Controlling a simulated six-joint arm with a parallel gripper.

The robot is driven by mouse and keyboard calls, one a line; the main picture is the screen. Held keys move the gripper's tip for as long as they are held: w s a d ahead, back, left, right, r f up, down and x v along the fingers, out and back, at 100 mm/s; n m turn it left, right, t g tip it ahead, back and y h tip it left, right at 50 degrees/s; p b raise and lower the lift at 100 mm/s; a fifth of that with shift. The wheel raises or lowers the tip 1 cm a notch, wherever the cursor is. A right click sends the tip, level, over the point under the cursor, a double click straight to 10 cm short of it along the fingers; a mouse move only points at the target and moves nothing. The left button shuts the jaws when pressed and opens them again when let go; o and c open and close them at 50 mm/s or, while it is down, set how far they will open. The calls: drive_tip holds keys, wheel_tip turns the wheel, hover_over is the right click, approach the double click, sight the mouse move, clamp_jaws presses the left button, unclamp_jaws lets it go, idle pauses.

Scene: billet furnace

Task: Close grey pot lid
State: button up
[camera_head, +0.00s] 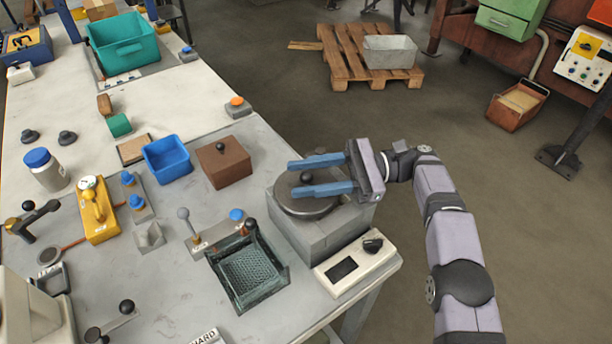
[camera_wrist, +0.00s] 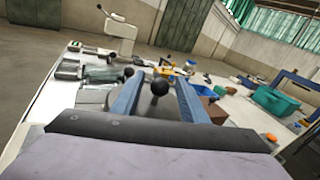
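The grey pot (camera_head: 322,236) is a square grey block at the right edge of the bench. Its round grey lid (camera_head: 300,207) lies flat on top, with a dark ball knob (camera_head: 306,178). My gripper (camera_head: 288,178) reaches in from the right over the lid. Its two blue fingers are spread apart, one on each side of the knob. In the wrist view the knob (camera_wrist: 160,87) stands between the open fingers. I cannot tell whether either finger touches the knob. The lid's far right part is hidden behind the fingers and gripper body.
A control box (camera_head: 356,262) with a black dial sits in front of the pot. A brown box (camera_head: 223,163) and a dark mesh basket (camera_head: 247,270) stand to its left, near levers with coloured knobs. A wooden pallet (camera_head: 349,66) lies on the open floor behind.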

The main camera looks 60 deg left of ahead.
sight(308, 173)
drive_tip(key=shift+r, duration=0.1)
wheel_tip(308, 173, up, 10)
drive_tip(key=shift+f+p, duration=0.1)
drive_tip(key=shift+p, duration=0.65)
drive_tip(key=shift+w, duration=0.15)
drive_tip(key=w+d+r+m+t+y+b, duration=0.1)
drive_tip(key=w+d+r+m+y+b, duration=0.1)
drive_tip(key=w+d+r+m+y, duration=0.25)
drive_tip(key=f+m+t, duration=0.1)
drive_tip(key=f, duration=0.3)
drive_tip(key=f+m+t+y, duration=0.1)
drive_tip(key=f+m, duration=0.1)
drive_tip(key=f, duration=0.3)
drive_tip(key=f+m+t, duration=0.1)
drive_tip(key=f, duration=0.4)
drive_tip(key=shift+w+d+f+m, duration=0.1)
drive_tip(key=shift+d+f+m, duration=0.15)
drive_tip(key=shift+d, duration=0.15)
